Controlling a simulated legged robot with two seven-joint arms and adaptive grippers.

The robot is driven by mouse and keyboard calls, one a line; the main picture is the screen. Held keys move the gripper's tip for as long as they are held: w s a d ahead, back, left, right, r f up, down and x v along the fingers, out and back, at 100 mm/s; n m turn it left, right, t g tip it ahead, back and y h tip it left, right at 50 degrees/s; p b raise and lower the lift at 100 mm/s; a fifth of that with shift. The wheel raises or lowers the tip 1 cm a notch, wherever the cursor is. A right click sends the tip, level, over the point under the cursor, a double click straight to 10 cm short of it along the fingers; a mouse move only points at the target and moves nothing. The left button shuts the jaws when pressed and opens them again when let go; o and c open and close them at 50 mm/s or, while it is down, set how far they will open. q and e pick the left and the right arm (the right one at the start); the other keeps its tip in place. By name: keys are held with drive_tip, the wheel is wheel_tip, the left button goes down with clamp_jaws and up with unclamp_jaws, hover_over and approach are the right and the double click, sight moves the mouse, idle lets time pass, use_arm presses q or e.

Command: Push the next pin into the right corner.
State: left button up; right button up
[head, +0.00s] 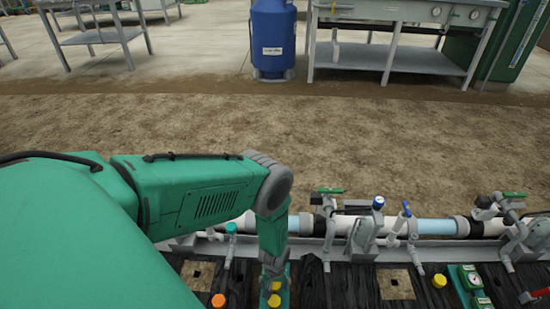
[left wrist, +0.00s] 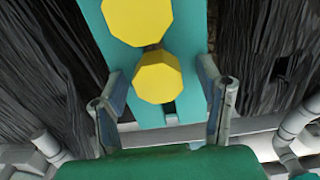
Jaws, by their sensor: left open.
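Two yellow pin heads (head: 276,286) sit on a narrow teal holder (head: 286,272) below my left gripper (head: 272,266). In the left wrist view, the nearer yellow pin head (left wrist: 158,78) lies between the spread fingers of my left gripper (left wrist: 163,88), with no clear contact. The farther yellow pin head (left wrist: 138,18) is beyond it. A dark slot shows in the teal holder (left wrist: 188,50) just on the near side of the nearer pin. The pin shafts are hidden. An orange cap (head: 218,300) and another yellow cap (head: 438,281) show on the black film. My right gripper is out of view.
Tan square patches with dark holes (head: 396,284) break the black film (head: 345,285). Behind runs a white and pale blue pipe (head: 437,227) with upright valves (head: 378,204). Bare soil (head: 400,150) lies beyond.

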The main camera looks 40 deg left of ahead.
sight(275, 284)
use_arm(q)
drive_tip(key=shift+d+r, duration=0.1)
drive_tip(key=shift+d, duration=0.05)
drive_tip(key=c, duration=1.2)
drive_tip(key=shift+r+p, duration=0.55)
drive_tip(key=shift+r, duration=0.15)
drive_tip(key=shift+r+p, duration=1.75)
drive_tip(key=shift+r, duration=0.65)
